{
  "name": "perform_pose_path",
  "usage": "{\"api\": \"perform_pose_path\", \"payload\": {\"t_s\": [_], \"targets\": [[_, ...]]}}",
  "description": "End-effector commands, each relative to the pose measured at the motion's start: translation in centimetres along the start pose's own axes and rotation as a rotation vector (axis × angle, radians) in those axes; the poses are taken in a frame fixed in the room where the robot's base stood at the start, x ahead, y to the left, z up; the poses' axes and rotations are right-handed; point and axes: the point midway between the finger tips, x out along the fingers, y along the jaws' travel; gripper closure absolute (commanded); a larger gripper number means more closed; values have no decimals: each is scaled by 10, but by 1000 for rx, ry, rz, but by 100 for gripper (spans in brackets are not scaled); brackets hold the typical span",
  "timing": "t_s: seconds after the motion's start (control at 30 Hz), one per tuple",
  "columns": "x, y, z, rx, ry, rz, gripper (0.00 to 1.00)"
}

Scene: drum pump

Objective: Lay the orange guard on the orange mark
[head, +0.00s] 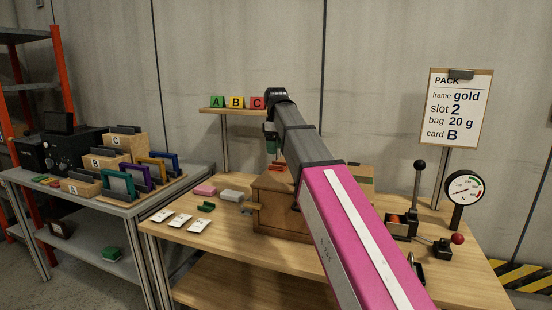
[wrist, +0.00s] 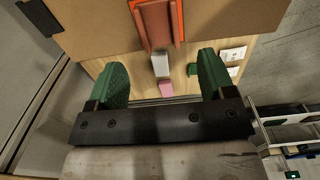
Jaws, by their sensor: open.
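A reddish-brown piece with bright orange edges, which looks like the orange guard (wrist: 158,22), lies at the top of the wrist view on a brown surface. A small orange-red piece also shows in the head view (head: 277,166), above the wooden box (head: 283,208), partly hidden by my arm. I cannot tell an orange mark apart from the orange edges. My gripper (wrist: 163,78) has its green fingers wide apart, with nothing held between them.
A grey block (wrist: 160,64) and a pink block (wrist: 165,88) lie on the wooden bench (head: 180,245), beside white cards (head: 181,220) and a green block (head: 206,207). A lever (head: 418,185) and a gauge (head: 463,187) stand at right. A letter shelf (head: 215,110) is behind.

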Motion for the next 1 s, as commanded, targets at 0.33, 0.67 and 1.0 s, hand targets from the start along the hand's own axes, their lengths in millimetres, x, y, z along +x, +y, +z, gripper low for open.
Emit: {"api": "perform_pose_path", "payload": {"t_s": [0.33, 0.67, 1.0], "targets": [[-52, 1, 0, 0, 1, 1, 24], [-59, 0, 0, 0, 0, 0, 24], [-59, 0, 0, 0, 0, 0, 24]]}}
